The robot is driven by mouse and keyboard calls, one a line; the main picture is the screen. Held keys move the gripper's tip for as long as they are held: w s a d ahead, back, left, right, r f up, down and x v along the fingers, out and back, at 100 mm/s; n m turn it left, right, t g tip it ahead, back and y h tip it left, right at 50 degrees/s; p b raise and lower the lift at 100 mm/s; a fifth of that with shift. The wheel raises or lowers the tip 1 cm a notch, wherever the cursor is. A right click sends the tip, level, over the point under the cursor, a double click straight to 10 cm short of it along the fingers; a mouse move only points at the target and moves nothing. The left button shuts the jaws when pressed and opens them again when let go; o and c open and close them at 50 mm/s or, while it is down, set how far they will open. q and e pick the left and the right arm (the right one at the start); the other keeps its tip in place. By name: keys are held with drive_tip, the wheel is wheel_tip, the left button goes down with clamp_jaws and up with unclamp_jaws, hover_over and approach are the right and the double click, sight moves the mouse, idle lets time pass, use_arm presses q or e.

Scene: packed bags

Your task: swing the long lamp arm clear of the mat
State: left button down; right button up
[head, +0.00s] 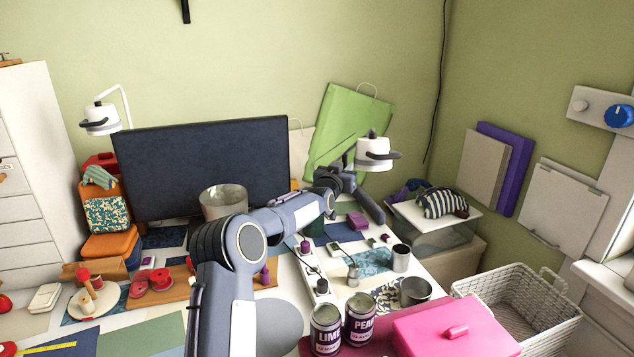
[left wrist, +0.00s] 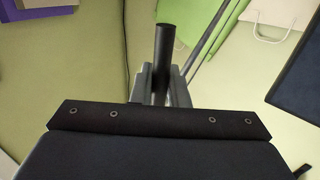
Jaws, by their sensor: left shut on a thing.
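A white lamp head (head: 374,150) with a black handle hangs at centre right, over the back right of the table. My left gripper (head: 352,158) is beside it, at the end of my arm. In the left wrist view, the jaws (left wrist: 163,88) are shut on a dark round bar (left wrist: 164,48), which looks like part of this lamp. Thin grey rods (left wrist: 205,42) run beside it. Most of the lamp arm is hidden or too thin to follow. A blue patterned mat (head: 374,260) lies below on the table; other mats lie around, and which one is meant is unclear. My right gripper is out of view.
A second white lamp (head: 100,118) stands at the left by a dark monitor (head: 202,165). A green bag (head: 350,125) is behind the held lamp.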

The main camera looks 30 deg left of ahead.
use_arm(q)
drive_tip(key=w+d+p, duration=0.3)
drive_tip(key=w+d, duration=0.2)
drive_tip(key=w, duration=0.2)
drive_tip(key=shift+w+d+p, duration=0.3)
drive_tip(key=shift+w+p, duration=0.05)
drive_tip(key=c, duration=1.5)
unclamp_jaws()
drive_tip(key=shift+s, duration=0.15)
drive_tip(key=s+d+b, duration=0.1)
drive_tip(key=s+b, duration=0.1)
drive_tip(key=s, duration=0.5)
drive_tip(key=shift+s+d+b, duration=0.2)
drive_tip(key=shift+d+b, duration=0.05)
drive_tip(key=shift+b, duration=0.1)
